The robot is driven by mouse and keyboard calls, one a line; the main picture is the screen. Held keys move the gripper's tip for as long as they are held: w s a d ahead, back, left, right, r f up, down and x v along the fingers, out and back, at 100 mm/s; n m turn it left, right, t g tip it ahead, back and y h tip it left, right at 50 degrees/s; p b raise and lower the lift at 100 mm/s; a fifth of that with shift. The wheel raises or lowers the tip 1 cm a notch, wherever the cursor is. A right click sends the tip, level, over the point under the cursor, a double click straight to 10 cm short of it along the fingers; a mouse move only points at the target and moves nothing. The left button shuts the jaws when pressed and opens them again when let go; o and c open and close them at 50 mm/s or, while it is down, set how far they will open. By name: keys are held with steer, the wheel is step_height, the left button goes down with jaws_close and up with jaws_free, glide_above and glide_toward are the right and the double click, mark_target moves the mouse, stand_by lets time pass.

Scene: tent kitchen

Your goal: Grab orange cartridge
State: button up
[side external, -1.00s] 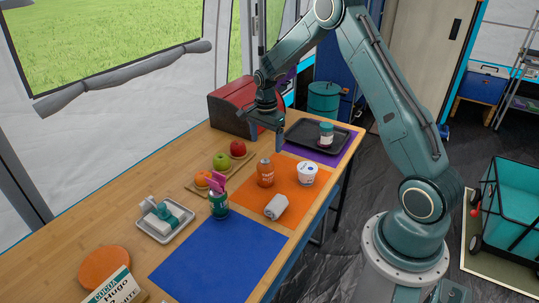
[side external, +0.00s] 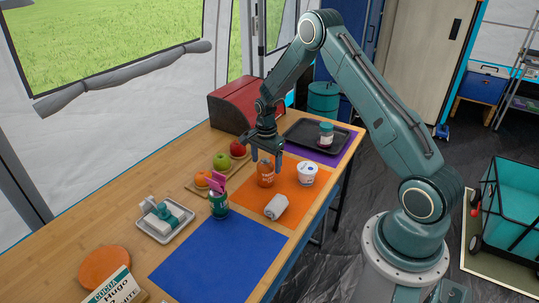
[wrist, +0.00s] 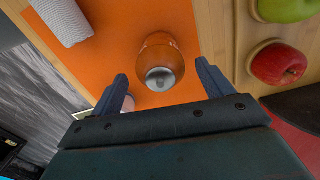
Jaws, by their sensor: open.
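The orange cartridge (side external: 265,175) stands upright on the orange mat (side external: 299,193), near the mat's left edge. In the wrist view the orange cartridge (wrist: 160,58) shows from above, with its grey cap toward me. My gripper (side external: 267,159) is open and empty above the cartridge. In the wrist view the two fingers of my gripper (wrist: 164,90) are apart on either side of the cap, a little nearer than the cartridge. I cannot tell the exact height gap.
A white tub (side external: 307,173) stands right of the cartridge, and a rolled grey cloth (side external: 276,206) lies in front. A fruit board with apples (side external: 222,161) is on the left. A dark tray (side external: 304,132) with a jar (side external: 326,135) lies behind. The blue mat (side external: 218,258) is empty.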

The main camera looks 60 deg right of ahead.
mark_target(265, 173)
steer(key=shift+f, duration=0.15)
steer(key=shift+w+a+f, duration=0.1)
steer(key=shift+f, duration=1.15)
steer(key=shift+a+f, duration=0.1)
steer(key=shift+f, duration=1.15)
steer(key=c, duration=1.2)
steer(key=shift+r, duration=0.1)
step_height(265, 173, up, 20)
